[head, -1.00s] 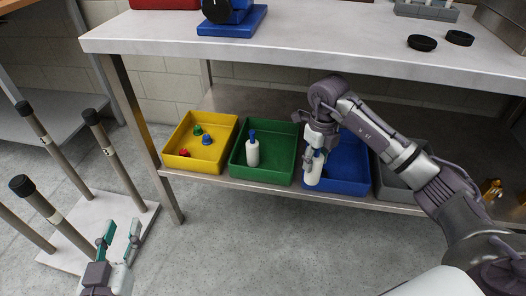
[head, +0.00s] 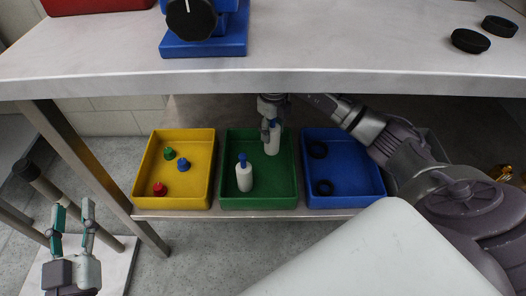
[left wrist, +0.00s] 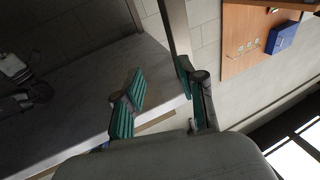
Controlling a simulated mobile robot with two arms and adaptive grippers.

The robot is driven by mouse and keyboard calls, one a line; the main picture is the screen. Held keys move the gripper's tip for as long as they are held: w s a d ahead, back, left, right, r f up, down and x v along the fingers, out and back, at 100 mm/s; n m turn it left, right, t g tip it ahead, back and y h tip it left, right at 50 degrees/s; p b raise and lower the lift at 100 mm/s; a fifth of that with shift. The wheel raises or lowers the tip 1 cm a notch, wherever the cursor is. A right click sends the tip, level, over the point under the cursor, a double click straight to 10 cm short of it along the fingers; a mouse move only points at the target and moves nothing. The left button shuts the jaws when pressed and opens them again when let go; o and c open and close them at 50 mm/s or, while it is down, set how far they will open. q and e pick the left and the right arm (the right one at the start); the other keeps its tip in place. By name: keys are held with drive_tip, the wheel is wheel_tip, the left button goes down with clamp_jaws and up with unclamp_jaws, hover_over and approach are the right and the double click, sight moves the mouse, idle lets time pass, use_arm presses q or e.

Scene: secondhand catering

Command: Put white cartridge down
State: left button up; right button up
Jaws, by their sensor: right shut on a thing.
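My right gripper (head: 270,124) is shut on a white cartridge (head: 272,143) with a blue top. It holds the cartridge upright over the back right part of the green bin (head: 259,202); whether the cartridge touches the bin floor I cannot tell. A second white cartridge with a blue top (head: 244,176) stands upright in the left part of the same bin, apart from the held one. My left gripper (head: 73,206) is open and empty at the lower left, away from the bins. Its open fingers also show in the left wrist view (left wrist: 160,95).
The yellow bin (head: 172,203) to the left holds red, green and blue small pieces. The blue bin (head: 345,201) to the right holds black rings. The worktop (head: 300,65) overhangs the lower shelf. Upright posts stand at the left.

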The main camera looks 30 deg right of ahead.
sight(272, 147)
wheel_tip(272, 147, down, 4)
drive_tip(key=shift+r+b, duration=0.2)
drive_tip(key=shift+b, duration=0.2)
wheel_tip(272, 147, down, 4)
drive_tip(key=shift+r+b, duration=0.2)
drive_tip(key=shift+b, duration=0.4)
use_arm(q)
drive_tip(key=s+r+t+h, duration=0.2)
drive_tip(key=s+r+t, duration=0.2)
drive_tip(key=r+t, duration=0.2)
wheel_tip(272, 147, up, 3)
drive_tip(key=shift+d+f, duration=0.15)
use_arm(e)
drive_tip(key=shift+f, duration=0.15)
drive_tip(key=o, duration=1.2)
use_arm(q)
drive_tip(key=shift+s+t, duration=0.15)
drive_tip(key=shift+t, duration=0.15)
